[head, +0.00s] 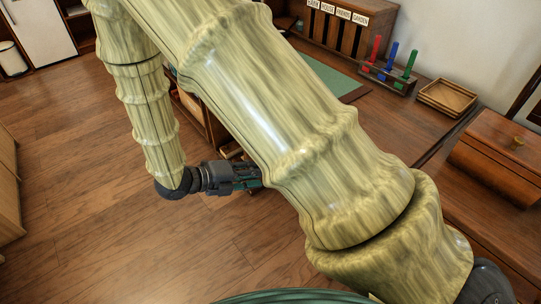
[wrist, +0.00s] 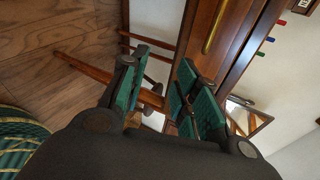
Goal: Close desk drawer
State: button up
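The desk (head: 437,100) runs along the right in the head view. Its drawer front (wrist: 197,40), reddish-brown wood with a long brass handle (wrist: 213,28), shows at the top of the wrist view. How far the drawer stands out from the desk is unclear. My gripper (head: 250,177) is in front of the desk, low over the floor, and partly covered by my arm in the head view. In the wrist view my gripper (wrist: 160,75) has its green-padded fingers apart, with nothing held between them. The drawer front lies beyond the right-hand finger.
The desktop holds a green mat (head: 325,80), a rack with red, blue and green sticks (head: 388,75), a wooden tray (head: 447,97) and a wooden box (head: 500,150). A wooden leg or bar (wrist: 80,68) shows beyond my fingers. The floor (head: 80,180) at left is clear.

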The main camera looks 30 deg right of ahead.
jog(key=w+r+n+t+h+b, duration=0.2)
jog(key=w+r+n, duration=0.1)
jog(key=w+r, duration=0.2)
jog(key=shift+b+x, duration=1.05)
jog(key=shift+x, duration=4.05)
jog(key=shift+w, duration=0.15)
jog(key=shift+t, duration=0.3)
jog(key=shift+c, duration=0.5)
grip_shut()
